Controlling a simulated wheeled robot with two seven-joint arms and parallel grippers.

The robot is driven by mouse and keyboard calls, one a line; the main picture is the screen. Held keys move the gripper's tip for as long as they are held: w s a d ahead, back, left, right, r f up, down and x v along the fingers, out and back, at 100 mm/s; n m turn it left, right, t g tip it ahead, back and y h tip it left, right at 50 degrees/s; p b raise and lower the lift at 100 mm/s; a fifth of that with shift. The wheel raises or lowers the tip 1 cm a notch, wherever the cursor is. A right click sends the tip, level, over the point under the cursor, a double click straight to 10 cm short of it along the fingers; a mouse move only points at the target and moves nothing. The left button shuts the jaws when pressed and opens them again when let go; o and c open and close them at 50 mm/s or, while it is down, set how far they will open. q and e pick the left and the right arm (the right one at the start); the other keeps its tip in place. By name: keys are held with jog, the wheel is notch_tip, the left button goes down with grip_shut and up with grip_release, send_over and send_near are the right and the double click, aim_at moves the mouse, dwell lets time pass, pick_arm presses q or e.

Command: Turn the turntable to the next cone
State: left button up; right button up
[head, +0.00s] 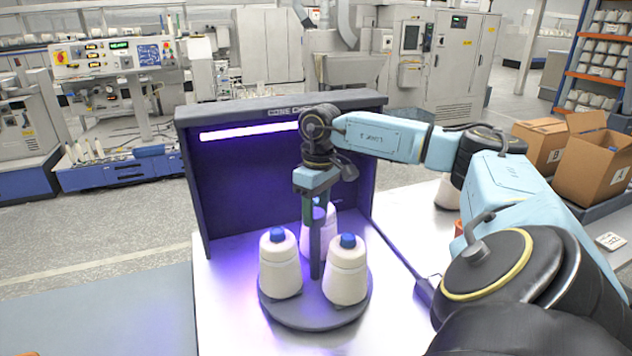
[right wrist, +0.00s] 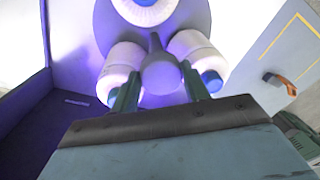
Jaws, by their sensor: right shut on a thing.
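The round grey turntable (head: 312,323) stands on the table in front of a dark booth; its disc also shows in the right wrist view (right wrist: 103,30). It bears three white cones with blue tops: front left (head: 280,268), front right (head: 346,274), and a rear one (head: 309,240) partly hidden by the post and gripper. A grey post with a rounded knob (right wrist: 161,74) rises from the middle. My right gripper (head: 318,208) points down over the centre, shut on the knob, its fingers either side of it and close to two cones. My left gripper is not in view.
The booth (head: 250,190) with a lit purple strip walls off the back and left of the turntable. Another white cone (head: 446,192) stands to the right, partly behind my arm. Cardboard boxes (head: 592,165) are far right. The table's front left (head: 230,325) is clear.

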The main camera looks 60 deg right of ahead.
jog(key=o, duration=1.4)
jog(key=r, duration=0.5)
jog(key=shift+d+r, duration=0.1)
jog(key=shift+d, duration=0.1)
jog(key=shift+d+r+b, duration=0.15)
jog(key=shift+r+b, duration=0.3)
jog(key=shift+r, duration=1.6)
jog(key=shift+d+r+b, duration=0.15)
jog(key=shift+r+b, duration=0.25)
jog(key=shift+r, duration=1.6)
jog(key=shift+c, duration=0.2)
